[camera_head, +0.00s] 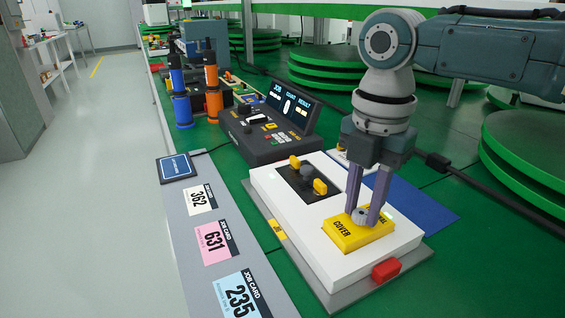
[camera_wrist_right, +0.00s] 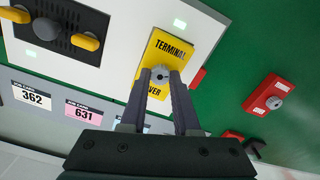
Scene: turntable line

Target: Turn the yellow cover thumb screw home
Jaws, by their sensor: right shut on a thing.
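The yellow cover (camera_head: 345,236) lies flat on the white housing (camera_head: 322,257), near its front right end. The grey thumb screw (camera_head: 361,216) stands on the cover. My right gripper (camera_head: 364,214) points straight down from above, with its two purple-grey fingers shut on the thumb screw. In the right wrist view the screw (camera_wrist_right: 160,73) sits between the fingertips, in the middle of the cover (camera_wrist_right: 152,60) marked TERMINAL COVER. The fingers hide part of the lettering. My left gripper is in neither view.
A black plate with yellow knobs (camera_head: 320,187) is on the same housing. A red block (camera_head: 386,270) is at its front edge. A control box with a display (camera_head: 270,130) stands behind. Job cards (camera_head: 216,240) lie along the grey strip at left. A blue mat (camera_head: 425,208) lies at right.

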